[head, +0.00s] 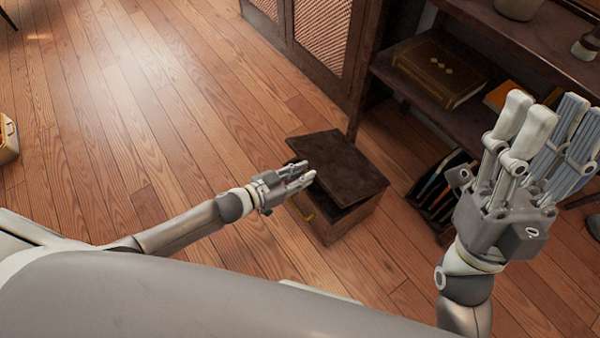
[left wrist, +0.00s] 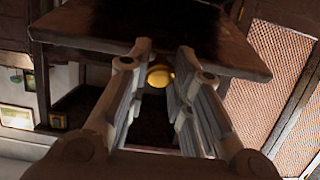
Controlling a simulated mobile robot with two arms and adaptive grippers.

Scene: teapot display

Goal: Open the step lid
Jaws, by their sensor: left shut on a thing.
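The step is a dark brown wooden box (head: 342,222) on the floor with a flat lid (head: 340,165) on top. The lid is tilted up, with a dark gap under its near edge. My left gripper (head: 305,174) is shut on the lid's near left edge. In the left wrist view the lid (left wrist: 150,30) spans the top, and the left fingers (left wrist: 162,65) reach its edge. A round brass-coloured piece (left wrist: 160,76) shows between the fingers. My right gripper (head: 545,110) is open and empty, fingers up, at the right.
A dark shelf (head: 480,45) stands behind and right of the box, holding a thick brown book (head: 438,70). Upright books (head: 440,185) are below it. A cabinet with a lattice door (head: 322,30) is at the back.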

